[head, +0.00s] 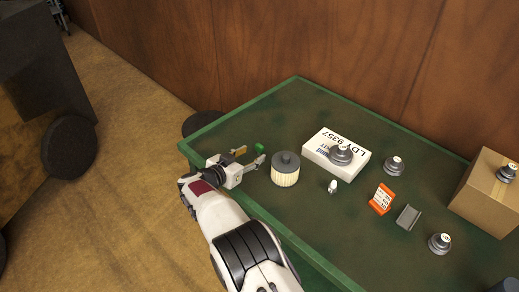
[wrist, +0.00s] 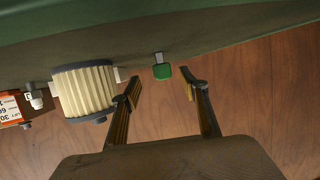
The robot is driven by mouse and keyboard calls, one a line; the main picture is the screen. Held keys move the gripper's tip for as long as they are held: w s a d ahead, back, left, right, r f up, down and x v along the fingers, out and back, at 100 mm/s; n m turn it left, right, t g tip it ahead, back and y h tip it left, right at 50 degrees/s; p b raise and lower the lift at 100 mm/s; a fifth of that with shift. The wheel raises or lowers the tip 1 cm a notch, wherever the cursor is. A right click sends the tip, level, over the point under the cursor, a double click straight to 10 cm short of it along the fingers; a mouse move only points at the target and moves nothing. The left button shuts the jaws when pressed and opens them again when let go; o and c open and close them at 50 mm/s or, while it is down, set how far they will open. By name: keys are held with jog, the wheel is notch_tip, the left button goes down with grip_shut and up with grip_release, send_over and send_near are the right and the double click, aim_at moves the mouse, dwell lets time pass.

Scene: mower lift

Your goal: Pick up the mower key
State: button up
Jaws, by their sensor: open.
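The mower key, with a green head (head: 259,147), lies on the green bench near its left end, beside the filter. In the wrist view its green head (wrist: 162,71) faces my gripper and a short grey part shows behind it. My gripper (head: 250,156) is open and empty in the head view. In the wrist view its two fingers (wrist: 160,89) are spread to either side of the key's line, with the green head just beyond the fingertips and no visible contact.
A pleated filter (head: 285,174) stands right of my gripper, close to one finger in the wrist view (wrist: 84,92). Farther right are a white box (head: 325,160), a small white bulb-like part (head: 332,187), an orange box (head: 381,199) and a cardboard box (head: 478,200). The green bench (head: 240,122) has a raised rim.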

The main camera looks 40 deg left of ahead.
aim_at(258, 148)
jog(key=shift+w+a+f, duration=0.1)
jog(key=shift+w+a, duration=0.1)
jog(key=shift+w, duration=0.5)
jog(key=shift+w+a+f, duration=0.1)
jog(key=shift+w+a, duration=0.1)
jog(key=shift+w, duration=0.45)
jog(key=shift+x, duration=1)
jog(key=shift+r, duration=0.1)
jog(key=shift+c, duration=0.3)
jog(key=c, duration=0.9)
